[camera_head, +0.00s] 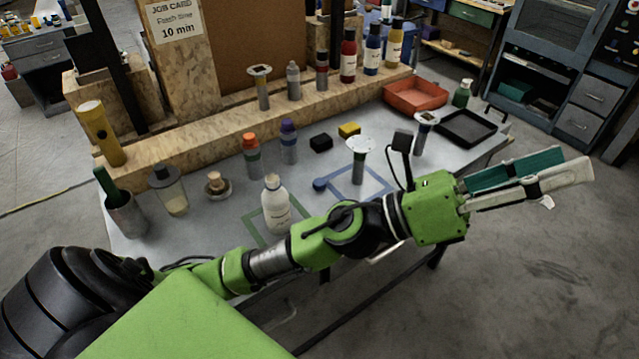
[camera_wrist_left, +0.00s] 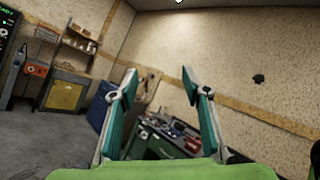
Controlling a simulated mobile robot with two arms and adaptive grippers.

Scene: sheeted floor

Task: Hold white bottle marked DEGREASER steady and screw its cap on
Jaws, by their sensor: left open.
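A white bottle (camera_head: 275,207) with a printed label stands upright on the grey table, at the green taped square, in the head view. Its label is too small to read. Its top looks pale, and I cannot tell whether a cap is on it. A small round blue piece (camera_head: 320,184), possibly a cap, lies on the table to the right of the bottle. My left gripper (camera_head: 575,162) is open and empty, off to the right past the table edge and well away from the bottle. Its two spread fingers also show in the left wrist view (camera_wrist_left: 160,82). My right gripper is not in view.
My left forearm crosses above the table's front. Near the bottle stand an orange-capped bottle (camera_head: 251,157), a purple-capped bottle (camera_head: 288,142) and a glass jar (camera_head: 170,192). A grey stand (camera_head: 358,160) is by the blue taped square. A red tray (camera_head: 416,96) sits at the back right.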

